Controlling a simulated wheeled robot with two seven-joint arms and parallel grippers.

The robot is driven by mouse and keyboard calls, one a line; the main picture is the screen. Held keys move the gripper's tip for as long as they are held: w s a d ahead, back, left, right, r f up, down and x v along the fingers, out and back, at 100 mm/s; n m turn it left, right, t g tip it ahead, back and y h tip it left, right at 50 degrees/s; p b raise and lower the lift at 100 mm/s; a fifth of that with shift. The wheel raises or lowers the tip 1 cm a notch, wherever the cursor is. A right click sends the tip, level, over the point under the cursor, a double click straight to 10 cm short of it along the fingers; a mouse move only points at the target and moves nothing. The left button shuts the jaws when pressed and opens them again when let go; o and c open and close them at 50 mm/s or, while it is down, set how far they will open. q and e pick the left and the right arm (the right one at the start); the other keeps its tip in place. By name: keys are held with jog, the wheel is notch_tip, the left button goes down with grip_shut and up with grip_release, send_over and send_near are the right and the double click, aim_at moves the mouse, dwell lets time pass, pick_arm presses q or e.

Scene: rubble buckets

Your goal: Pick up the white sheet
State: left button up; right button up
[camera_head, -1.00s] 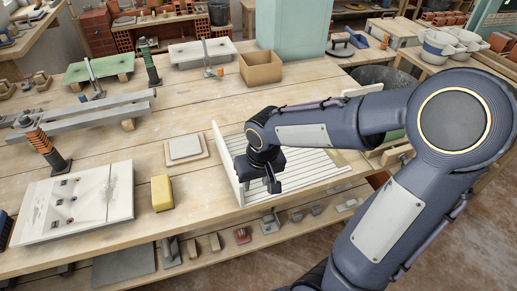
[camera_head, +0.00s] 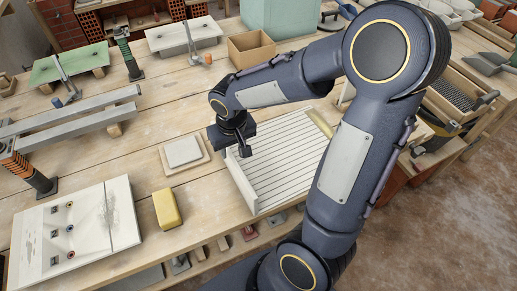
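Several pale flat pieces lie on the wooden bench, and I cannot tell which one is the white sheet. A small off-white square sheet (camera_head: 183,152) lies on a thin wooden board left of my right gripper (camera_head: 240,150). A larger white panel (camera_head: 75,232) with small fittings lies at the front left, and another white sheet (camera_head: 184,35) lies at the back. My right gripper points down above the left edge of a white slatted tray (camera_head: 282,155). Nothing shows in it, and its finger gap is unclear. My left gripper is out of view.
A yellow block (camera_head: 167,209) lies between the white panel and the tray. Grey metal bars (camera_head: 70,125) and an orange spring post (camera_head: 28,172) stand at the left. A cardboard box (camera_head: 251,48) and a pale green block (camera_head: 290,15) stand behind.

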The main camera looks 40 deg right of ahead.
aim_at(232, 160)
jog(key=f, duration=0.5)
jog(key=w+f, duration=0.1)
jog(key=f, duration=0.1)
jog(key=shift+f, duration=0.2)
grip_shut()
jog(key=shift+w, duration=0.1)
